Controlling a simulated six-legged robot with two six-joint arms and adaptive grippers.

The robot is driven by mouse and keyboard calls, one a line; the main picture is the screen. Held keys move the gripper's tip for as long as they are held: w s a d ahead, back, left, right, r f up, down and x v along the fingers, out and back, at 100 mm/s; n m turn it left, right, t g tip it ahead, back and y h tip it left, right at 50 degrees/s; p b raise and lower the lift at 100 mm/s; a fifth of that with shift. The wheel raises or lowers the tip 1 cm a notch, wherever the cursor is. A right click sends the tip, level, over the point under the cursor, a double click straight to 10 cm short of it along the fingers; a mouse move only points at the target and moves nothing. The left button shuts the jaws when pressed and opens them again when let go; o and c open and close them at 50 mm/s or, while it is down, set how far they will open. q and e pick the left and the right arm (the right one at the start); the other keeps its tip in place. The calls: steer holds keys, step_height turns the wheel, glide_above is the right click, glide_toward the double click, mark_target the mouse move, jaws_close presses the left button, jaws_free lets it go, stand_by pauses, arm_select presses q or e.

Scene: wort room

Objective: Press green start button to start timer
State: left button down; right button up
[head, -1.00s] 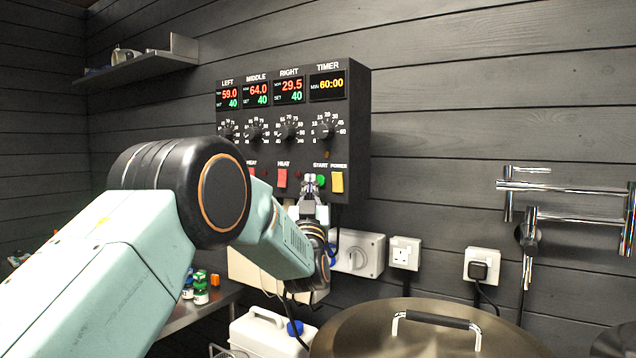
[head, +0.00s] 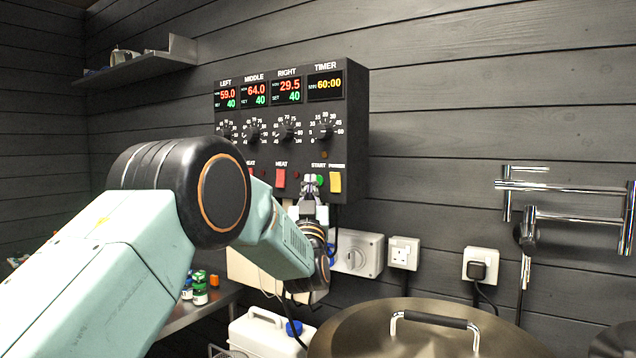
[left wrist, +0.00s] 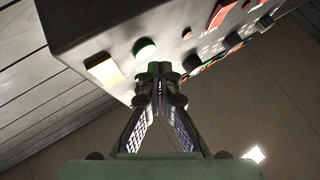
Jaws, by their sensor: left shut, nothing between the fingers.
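The black control box (head: 352,122) is on the wall with LEFT, MIDDLE, RIGHT and TIMER displays. The timer display (head: 325,86) reads 60:00 in yellow. The green start button (head: 320,180) sits under the START label, left of the yellow power switch (head: 335,182). It also shows in the left wrist view (left wrist: 145,50). My left gripper (head: 309,180) is shut and empty, its tips close beside the green button. In the left wrist view the closed fingertips (left wrist: 160,70) are by the button's edge; I cannot tell if they touch it. My right gripper is not in view.
A red heat switch (head: 280,178) is left of the gripper tips. Sockets (head: 404,253) are on the wall below the box. A large metal lid with a handle (head: 435,320) and a white canister (head: 262,335) are below.

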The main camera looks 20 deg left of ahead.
arm_select(q)
steer(key=shift+a, duration=0.1)
steer(key=shift+w, duration=0.5)
steer(key=shift+w+b, duration=0.3)
steer(key=shift+w, duration=0.05)
stand_by(0.9)
steer(key=shift+s, duration=0.2)
steer(key=shift+s+b, duration=0.3)
steer(key=shift+s, duration=0.35)
steer(key=shift+s+a+b, duration=0.15)
steer(key=shift+s+b, duration=0.2)
steer(key=shift+s, duration=0.9)
steer(key=shift+s+a+b, duration=0.15)
steer(key=shift+s+b, duration=0.15)
steer(key=shift+s, duration=0.9)
steer(key=shift+f, duration=0.1)
